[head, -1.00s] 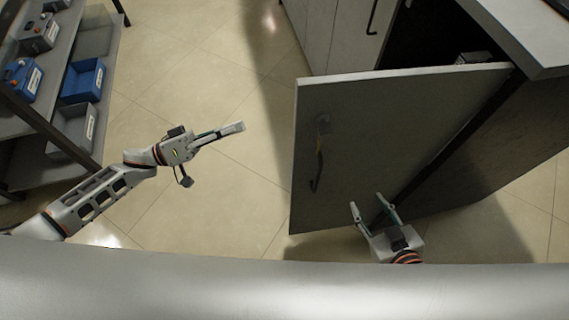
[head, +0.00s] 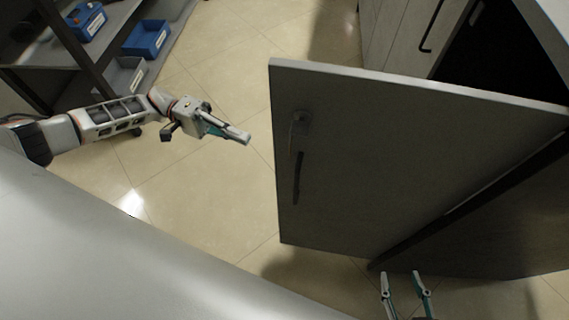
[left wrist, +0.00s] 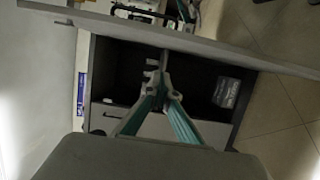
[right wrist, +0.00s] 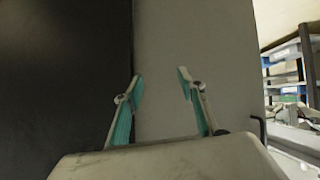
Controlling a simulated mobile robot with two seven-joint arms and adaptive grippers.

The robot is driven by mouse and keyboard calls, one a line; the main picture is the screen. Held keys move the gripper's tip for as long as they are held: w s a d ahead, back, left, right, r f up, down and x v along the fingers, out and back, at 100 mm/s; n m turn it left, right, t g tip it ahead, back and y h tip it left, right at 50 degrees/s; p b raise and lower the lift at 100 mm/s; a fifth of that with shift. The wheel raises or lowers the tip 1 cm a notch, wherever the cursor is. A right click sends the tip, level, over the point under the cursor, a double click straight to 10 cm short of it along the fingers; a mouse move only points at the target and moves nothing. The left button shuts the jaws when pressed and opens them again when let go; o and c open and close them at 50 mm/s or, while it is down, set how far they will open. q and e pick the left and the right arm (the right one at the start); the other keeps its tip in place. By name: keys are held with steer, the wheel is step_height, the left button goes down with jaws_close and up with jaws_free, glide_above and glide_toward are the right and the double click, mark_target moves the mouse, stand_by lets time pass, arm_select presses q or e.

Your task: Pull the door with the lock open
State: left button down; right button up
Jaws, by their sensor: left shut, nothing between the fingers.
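The door (head: 390,165) with the lock is grey and stands swung wide open from its cabinet in the head view. The lock (head: 301,118) and a dark vertical handle (head: 298,177) are near its left, free edge. My left gripper (head: 247,138) is shut and empty, left of the door and apart from it. In the left wrist view its fingertips (left wrist: 160,72) meet in front of the cabinet opening. My right gripper (head: 402,275) is open and empty at the bottom, near the door's lower right part. In the right wrist view its fingers (right wrist: 157,80) are spread before a dark panel and a grey one.
The dark cabinet interior (head: 490,60) shows behind the door, with a light-fronted cabinet (head: 400,30) beside it. A shelf rack with blue bins (head: 147,38) stands at the upper left. Open tiled floor (head: 215,75) lies between rack and door.

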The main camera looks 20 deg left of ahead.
arm_select(q)
steer(key=s+d+p, duration=0.1)
steer(key=s+d, duration=0.3)
steer(key=d, duration=0.6)
steer(key=shift+s+d+p, duration=0.2)
steer(key=shift+d+p, duration=0.1)
steer(key=shift+d, duration=0.05)
arm_select(e)
steer(key=shift+d+r, duration=0.15)
